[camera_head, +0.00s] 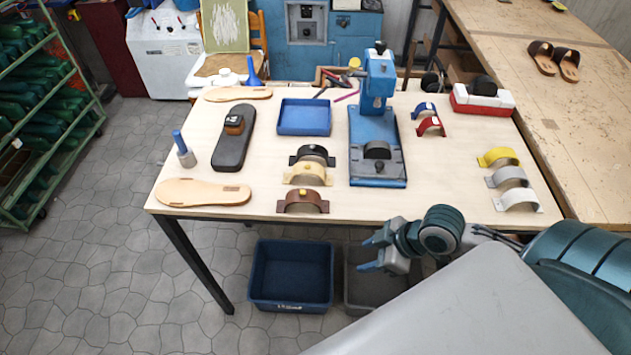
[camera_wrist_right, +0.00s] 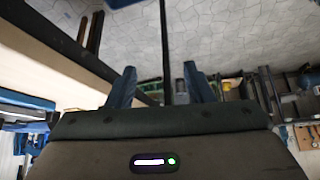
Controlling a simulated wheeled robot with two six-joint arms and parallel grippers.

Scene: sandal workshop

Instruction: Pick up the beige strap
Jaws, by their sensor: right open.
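The beige strap (camera_head: 302,174) stands arched on the workbench, between the black strap (camera_head: 312,156) behind it and the brown strap (camera_head: 303,201) in front of it. My left gripper is not in view.
The blue press (camera_head: 377,130) stands right of the straps. A blue tray (camera_head: 304,118), a black sole (camera_head: 233,140) and tan insoles (camera_head: 203,192) share the workbench (camera_head: 420,203). Yellow, grey and white straps (camera_head: 518,199) stand at right. A dark blue bin (camera_head: 291,275) is below.

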